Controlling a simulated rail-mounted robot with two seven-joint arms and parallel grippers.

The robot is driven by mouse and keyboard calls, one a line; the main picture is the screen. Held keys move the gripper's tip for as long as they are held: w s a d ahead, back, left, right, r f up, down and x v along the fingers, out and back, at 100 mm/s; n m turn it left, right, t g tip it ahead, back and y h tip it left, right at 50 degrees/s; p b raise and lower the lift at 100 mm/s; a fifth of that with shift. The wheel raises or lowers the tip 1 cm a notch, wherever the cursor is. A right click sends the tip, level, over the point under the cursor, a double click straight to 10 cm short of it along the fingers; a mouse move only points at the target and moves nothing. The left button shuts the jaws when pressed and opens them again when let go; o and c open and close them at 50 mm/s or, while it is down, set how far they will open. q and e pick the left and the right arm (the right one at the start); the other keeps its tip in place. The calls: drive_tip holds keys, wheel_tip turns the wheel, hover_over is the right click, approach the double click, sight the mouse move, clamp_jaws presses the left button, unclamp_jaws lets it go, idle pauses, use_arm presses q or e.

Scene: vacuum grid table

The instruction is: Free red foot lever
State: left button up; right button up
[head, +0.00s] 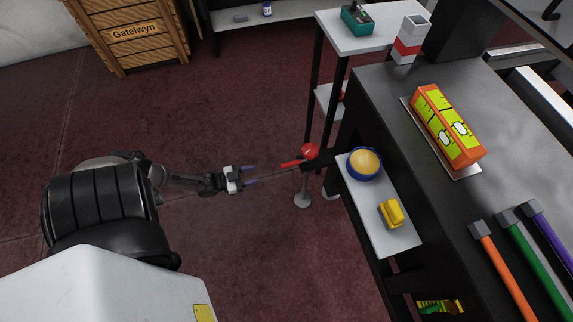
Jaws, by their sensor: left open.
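The red lever (292,164) is a short red bar low beside the black table, at the left end of the side shelf. A red ball (310,151) sits right by it, above a pale post with a round foot (302,201). My left gripper (251,177) is open and empty, with its blue-tipped fingers pointing right toward the lever. A gap of floor shows between the fingertips and the red bar. Whether anything blocks the lever is too small to tell. My right gripper is not in view.
A side shelf (370,215) holds a blue-rimmed yellow bowl (365,163) and a yellow object (391,212). The table (500,185) carries an orange-yellow box (447,127) and colored bars. A wooden crate (130,35) stands at the back left. The red floor (200,110) is clear.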

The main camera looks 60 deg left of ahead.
sight(286, 164)
use_arm(q)
drive_tip(key=shift+t, duration=0.3)
drive_tip(key=w+b, duration=0.1)
drive_tip(key=w, duration=0.3)
drive_tip(key=w+d+b, duration=0.1)
drive_tip(key=w+b, duration=0.1)
drive_tip(key=w, duration=0.2)
drive_tip(key=w+d+r+b, duration=0.1)
drive_tip(key=w, duration=0.3)
drive_tip(key=shift+w+d, duration=0.25)
drive_tip(key=shift+w+d+r+b, duration=0.15)
drive_tip(key=shift+w+b, duration=0.2)
drive_tip(key=shift+w, duration=0.2)
drive_tip(key=shift+c, duration=0.3)
clamp_jaws()
